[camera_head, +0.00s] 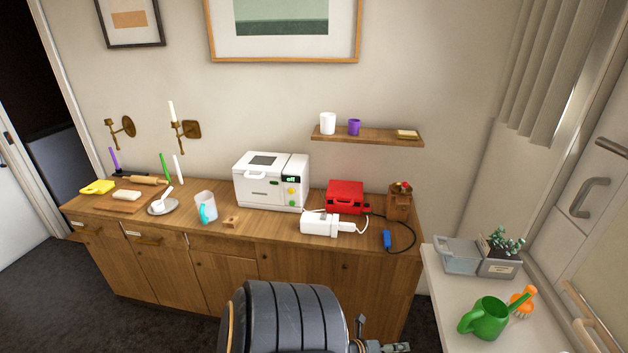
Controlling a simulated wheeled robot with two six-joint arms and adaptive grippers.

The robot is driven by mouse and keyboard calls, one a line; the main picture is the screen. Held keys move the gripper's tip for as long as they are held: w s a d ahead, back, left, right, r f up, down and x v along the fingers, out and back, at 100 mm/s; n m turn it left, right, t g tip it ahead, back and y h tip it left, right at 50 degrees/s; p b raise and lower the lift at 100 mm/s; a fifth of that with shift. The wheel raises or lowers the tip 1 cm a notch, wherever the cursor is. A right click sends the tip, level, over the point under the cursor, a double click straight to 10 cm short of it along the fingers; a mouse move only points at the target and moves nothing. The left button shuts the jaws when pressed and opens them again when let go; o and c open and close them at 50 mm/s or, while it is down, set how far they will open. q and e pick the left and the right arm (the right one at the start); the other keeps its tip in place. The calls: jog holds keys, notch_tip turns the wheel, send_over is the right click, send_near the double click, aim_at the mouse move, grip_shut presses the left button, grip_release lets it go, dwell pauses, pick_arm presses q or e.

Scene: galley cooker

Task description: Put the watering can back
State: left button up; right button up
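The green watering can (488,318) stands upright on the white counter (445,300) at the lower right, its handle towards the left. An orange, fork-like piece (522,302) shows right beside it; I cannot tell whether it is joined to the can. A grey planter box (478,258) stands behind the can, with a green plant in its right part and an open tray-like part on the left. Part of what seems to be my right gripper (378,338) shows at the bottom edge, well left of the can and apart from it. Its fingers are mostly cut off. My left gripper is not in view.
A long wooden sideboard (330,249) runs along the wall, holding a white oven (270,182), a red case (345,196), a white appliance with a cable (322,224) and a glass jug (206,206).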

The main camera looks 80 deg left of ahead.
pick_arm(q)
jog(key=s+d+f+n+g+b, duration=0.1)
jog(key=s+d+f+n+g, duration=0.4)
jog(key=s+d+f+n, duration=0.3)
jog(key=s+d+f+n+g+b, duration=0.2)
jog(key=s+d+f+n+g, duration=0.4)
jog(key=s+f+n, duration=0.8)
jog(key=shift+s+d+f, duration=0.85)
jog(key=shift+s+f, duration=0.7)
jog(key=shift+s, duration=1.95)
